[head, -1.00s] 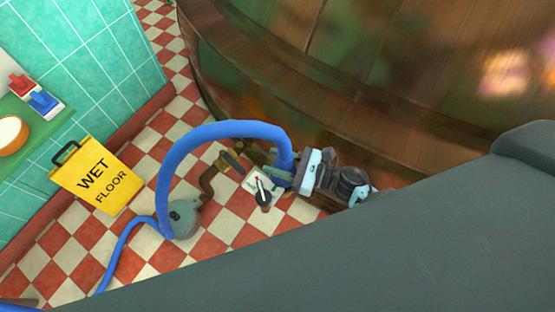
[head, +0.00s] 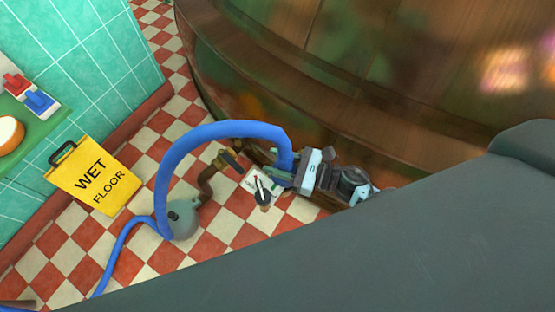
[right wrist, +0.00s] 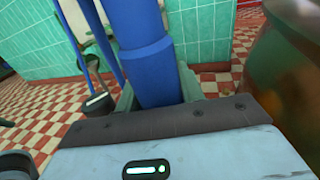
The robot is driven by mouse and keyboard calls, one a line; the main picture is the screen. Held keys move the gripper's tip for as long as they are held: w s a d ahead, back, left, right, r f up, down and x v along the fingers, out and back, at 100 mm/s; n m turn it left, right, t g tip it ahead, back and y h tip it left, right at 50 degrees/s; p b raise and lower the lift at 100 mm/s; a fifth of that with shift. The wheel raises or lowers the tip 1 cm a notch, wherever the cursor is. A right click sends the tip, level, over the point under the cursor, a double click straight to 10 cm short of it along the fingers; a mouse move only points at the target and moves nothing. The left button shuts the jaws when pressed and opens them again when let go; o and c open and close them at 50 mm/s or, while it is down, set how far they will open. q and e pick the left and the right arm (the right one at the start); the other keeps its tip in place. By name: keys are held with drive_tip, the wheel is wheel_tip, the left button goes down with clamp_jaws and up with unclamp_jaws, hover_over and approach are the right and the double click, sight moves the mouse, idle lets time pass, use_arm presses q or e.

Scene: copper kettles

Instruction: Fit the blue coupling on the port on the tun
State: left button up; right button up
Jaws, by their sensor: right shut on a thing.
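The blue coupling (right wrist: 150,75) is upright between the two fingers of my right gripper (right wrist: 157,97) in the right wrist view. In the head view my right gripper (head: 284,174) is shut on it at the end of the blue hose (head: 205,133), beside the tun's lower side. The tun (head: 270,70) is a large, brown, rounded vessel filling the upper right. A brown pipe fitting (head: 228,160) stands just left of the gripper. I cannot tell whether it is the port, and no other port shows clearly. My left gripper is not in view.
A grey rounded pump body (head: 183,218) sits on the checkered floor, with the hose beside it. A white plate with a black lever (head: 262,188) is close to my gripper. A yellow wet floor sign (head: 92,178) stands left. Open floor lies between.

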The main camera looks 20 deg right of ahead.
use_arm(q)
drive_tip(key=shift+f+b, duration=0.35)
drive_tip(key=shift+b, duration=0.15)
use_arm(e)
drive_tip(key=shift+f, duration=0.35)
drive_tip(key=o, duration=0.9)
drive_tip(key=shift+o, duration=0.4)
drive_tip(key=shift+d+f, duration=0.1)
